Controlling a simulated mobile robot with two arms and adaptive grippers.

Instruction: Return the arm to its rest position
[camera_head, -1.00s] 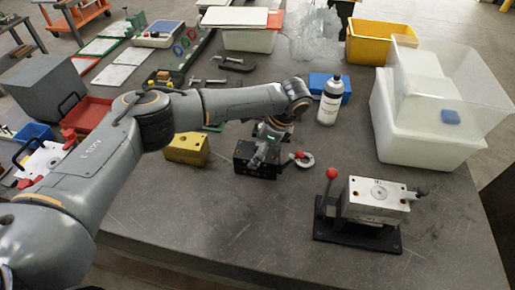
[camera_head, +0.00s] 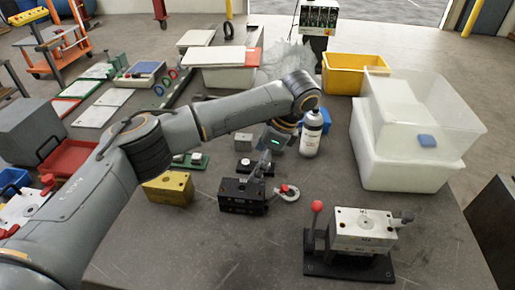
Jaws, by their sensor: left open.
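My left arm (camera_head: 180,128) comes in from the left and reaches over the table to its middle. My left gripper (camera_head: 261,168) hangs from its end, pointing down, with its jaws open and nothing seen between them. It shows just above and behind a black block (camera_head: 240,196) with holes in its front. The gripper overlaps the block's top edge in the picture, and I cannot tell the exact gap. A round metal piece with a red knob (camera_head: 286,192) is at the block's right side. My right gripper is out of view.
A yellow block (camera_head: 168,189) stands left of the black one. A white bottle (camera_head: 311,135) is close to the wrist. A mould base with a red-knobbed lever (camera_head: 362,231) is front right. White and clear bins (camera_head: 400,160) stand right. The front middle table is bare.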

